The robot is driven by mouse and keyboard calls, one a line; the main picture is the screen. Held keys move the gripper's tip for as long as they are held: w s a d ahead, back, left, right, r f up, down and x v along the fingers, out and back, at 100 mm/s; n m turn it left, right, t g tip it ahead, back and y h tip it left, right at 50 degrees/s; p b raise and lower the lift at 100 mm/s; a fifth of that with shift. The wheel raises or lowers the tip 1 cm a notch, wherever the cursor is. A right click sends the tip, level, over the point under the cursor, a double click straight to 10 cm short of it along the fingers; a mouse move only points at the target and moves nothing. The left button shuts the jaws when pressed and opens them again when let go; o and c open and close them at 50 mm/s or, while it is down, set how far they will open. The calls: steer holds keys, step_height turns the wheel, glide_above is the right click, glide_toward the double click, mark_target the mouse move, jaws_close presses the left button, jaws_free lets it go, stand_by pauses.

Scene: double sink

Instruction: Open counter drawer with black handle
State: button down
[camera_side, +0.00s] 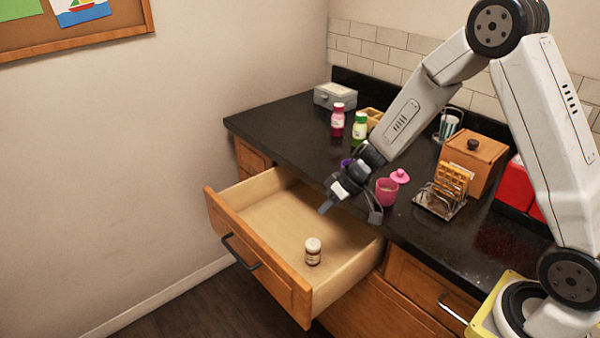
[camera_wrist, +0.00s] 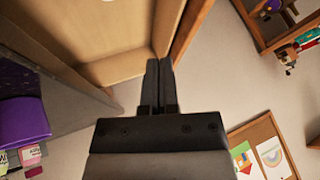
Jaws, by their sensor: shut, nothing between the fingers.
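The wooden counter drawer (camera_side: 300,300) is pulled well out from under the counter in the side view. Its black handle (camera_side: 240,252) is on the front panel, with no gripper on it. A small jar with a pale lid (camera_side: 313,252) stands inside the drawer. My gripper (camera_side: 325,208) is over the drawer's interior, near the counter edge and apart from the handle. In the wrist view my gripper's fingers (camera_wrist: 159,85) are together and empty, with the drawer's pale interior (camera_wrist: 85,35) and front panel (camera_wrist: 190,35) beyond them. The handle is not visible there.
The dark counter (camera_side: 290,128) holds a pink cup (camera_side: 387,191), bottles (camera_side: 338,120), a toast rack (camera_side: 442,196) and a wooden box (camera_side: 474,160). Floor is clear left of the open drawer.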

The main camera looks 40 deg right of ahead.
step_height(320, 180, down, 10)
steer(key=s+y, duration=0.1)
steer(key=s, duration=0.1)
steer(key=shift+s+m, duration=0.15)
steer(key=shift+m, duration=0.25)
stand_by(0.4)
glide_above(307, 279)
step_height(307, 279, down, 8)
steer(key=a, duration=0.3)
steer(key=shift+a+r, duration=0.1)
steer(key=shift+a, duration=0.4)
stand_by(0.4)
